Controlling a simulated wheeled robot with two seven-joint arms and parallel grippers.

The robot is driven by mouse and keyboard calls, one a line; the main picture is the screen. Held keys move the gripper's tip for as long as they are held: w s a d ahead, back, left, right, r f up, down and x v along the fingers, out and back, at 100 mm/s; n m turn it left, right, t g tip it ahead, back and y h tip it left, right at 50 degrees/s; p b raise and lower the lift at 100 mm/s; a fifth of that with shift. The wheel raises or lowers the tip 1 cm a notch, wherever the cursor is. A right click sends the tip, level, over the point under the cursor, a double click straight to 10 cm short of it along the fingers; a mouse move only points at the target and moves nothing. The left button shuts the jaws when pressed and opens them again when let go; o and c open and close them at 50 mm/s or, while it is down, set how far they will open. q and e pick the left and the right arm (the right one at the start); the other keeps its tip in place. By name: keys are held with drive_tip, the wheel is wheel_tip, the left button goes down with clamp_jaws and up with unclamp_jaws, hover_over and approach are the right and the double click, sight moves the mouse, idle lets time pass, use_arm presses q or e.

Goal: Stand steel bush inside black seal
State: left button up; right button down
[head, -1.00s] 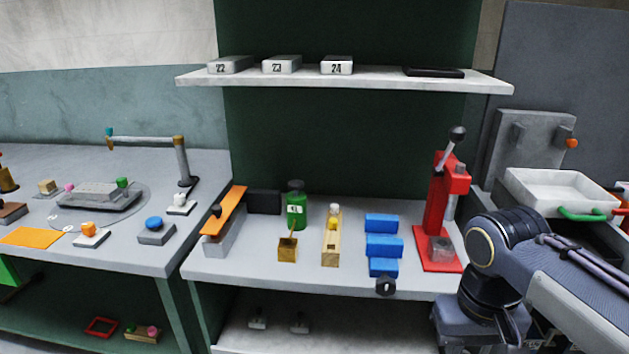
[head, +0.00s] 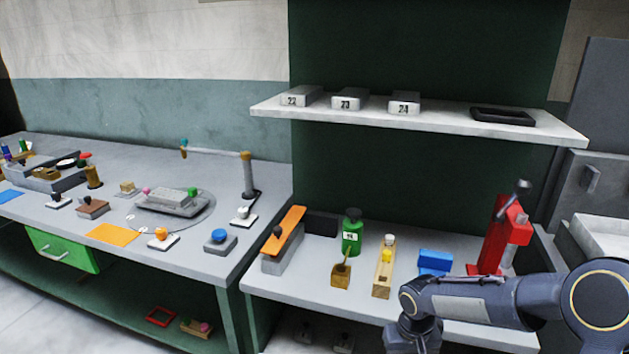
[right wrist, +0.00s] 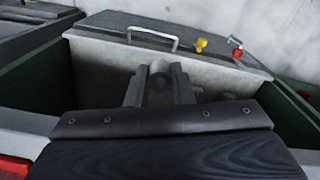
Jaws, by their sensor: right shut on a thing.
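In the right wrist view my right gripper (right wrist: 159,84) is shut on a grey round piece, which looks like the steel bush (right wrist: 160,70). Only its upper end shows between the fingers. In the head view my right arm comes in from the right across the bench front; its gripper cannot be made out there. I cannot pick out the black seal for certain in either current view. The bench front by the blue blocks (head: 434,261) is covered by my arm. My left gripper is not in view.
A red press (head: 506,235) stands right of the blue blocks. A wooden rack (head: 383,280), green bottle (head: 352,235) and orange-topped press (head: 285,235) stand left of them. A shelf (head: 440,117) holds numbered blocks and a black tray (head: 503,116). The left bench (head: 120,215) carries several fixtures.

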drive_tip(key=shift+s+f, duration=1.15)
